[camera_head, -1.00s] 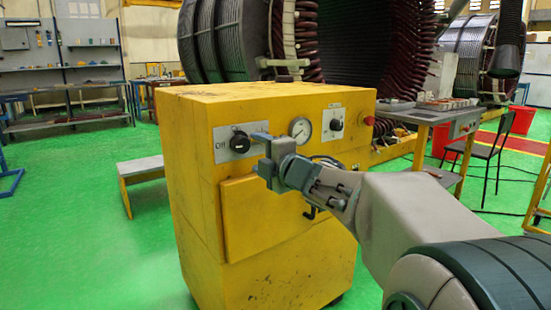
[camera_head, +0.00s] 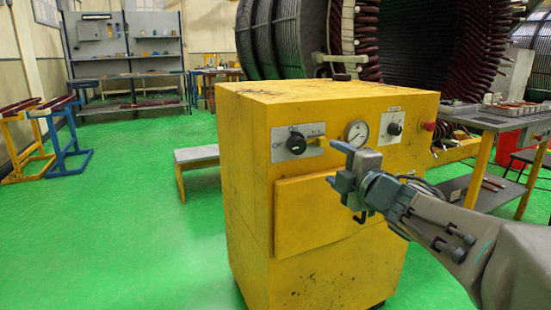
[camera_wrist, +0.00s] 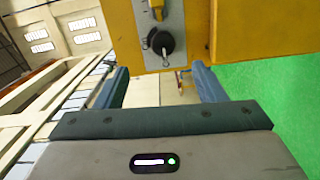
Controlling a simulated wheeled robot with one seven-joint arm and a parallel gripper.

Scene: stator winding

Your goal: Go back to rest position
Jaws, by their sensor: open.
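My gripper (camera_head: 340,166) is open and empty in front of the yellow cabinet (camera_head: 310,240), apart from its front panel. In the head view its fingers point left, below the pressure gauge (camera_head: 357,132) and right of the black knob (camera_head: 296,143). In the wrist view the two blue fingers of my gripper (camera_wrist: 157,84) stand wide apart with nothing between them. The black knob (camera_wrist: 161,43) on its grey plate shows beyond the fingers there. My arm reaches in from the lower right of the head view.
A second knob (camera_head: 394,129) and a red button (camera_head: 429,126) are on the cabinet. A grey worktable (camera_head: 500,122) stands at right, a low bench (camera_head: 197,154) behind left. The large stator (camera_head: 300,40) is behind. Green floor (camera_head: 120,230) is clear at left.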

